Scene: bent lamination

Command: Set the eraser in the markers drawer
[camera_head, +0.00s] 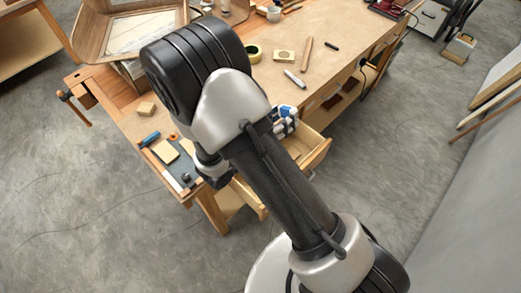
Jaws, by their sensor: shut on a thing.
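My arm crosses the middle of the view. A dark and pale part of its wrist shows near the bench's front left corner. I cannot make out the eraser. An open wooden drawer (318,154) sticks out from the front of the bench, partly behind my arm. A blue and white thing (285,119) shows at the arm's right edge, by the back of the drawer; I cannot tell what it is.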

